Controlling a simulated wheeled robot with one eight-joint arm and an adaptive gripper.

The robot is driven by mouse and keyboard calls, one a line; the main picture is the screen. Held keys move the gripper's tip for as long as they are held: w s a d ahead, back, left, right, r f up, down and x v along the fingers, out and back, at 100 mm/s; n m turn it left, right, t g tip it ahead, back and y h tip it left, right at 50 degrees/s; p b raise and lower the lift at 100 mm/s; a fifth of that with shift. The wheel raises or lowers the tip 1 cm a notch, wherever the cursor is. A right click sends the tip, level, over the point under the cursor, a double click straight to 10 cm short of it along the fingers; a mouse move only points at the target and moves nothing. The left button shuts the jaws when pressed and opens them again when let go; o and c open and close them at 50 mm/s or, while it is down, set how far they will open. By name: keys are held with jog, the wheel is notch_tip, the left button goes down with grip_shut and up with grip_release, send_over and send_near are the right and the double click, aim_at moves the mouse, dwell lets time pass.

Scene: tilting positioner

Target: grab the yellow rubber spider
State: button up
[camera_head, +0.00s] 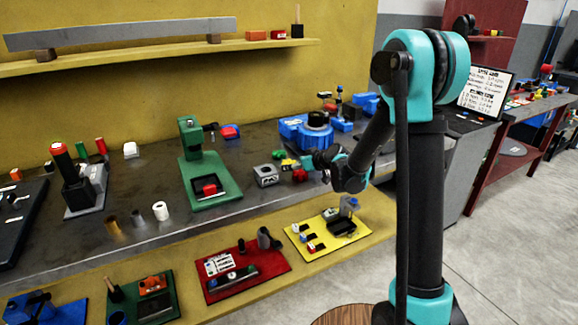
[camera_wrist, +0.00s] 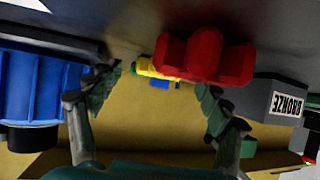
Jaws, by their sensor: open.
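The yellow rubber spider looks to be the small yellow piece (camera_head: 289,163) on the bench, just left of my gripper in the head view. In the wrist view the yellow piece (camera_wrist: 146,69) shows between my fingers, farther off, partly hidden behind a red lobed piece (camera_wrist: 205,57). A bit of blue shows against it. My gripper (camera_wrist: 160,96) is open, with a finger at each side and nothing held. In the head view my gripper (camera_head: 314,164) is low over the bench. Its fingertips are too small there to judge contact.
The red piece (camera_head: 299,175) sits close to my gripper. A grey block (camera_head: 265,176), marked BRONZE in the wrist view (camera_wrist: 278,102), is left of it. The blue positioner (camera_head: 306,133) stands behind. A green-based press (camera_head: 207,180) is farther left.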

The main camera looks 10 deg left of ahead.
jog(key=shift+x, duration=0.75)
jog(key=c, duration=1.2)
jog(key=shift+r, duration=0.1)
jog(key=shift+c, duration=0.2)
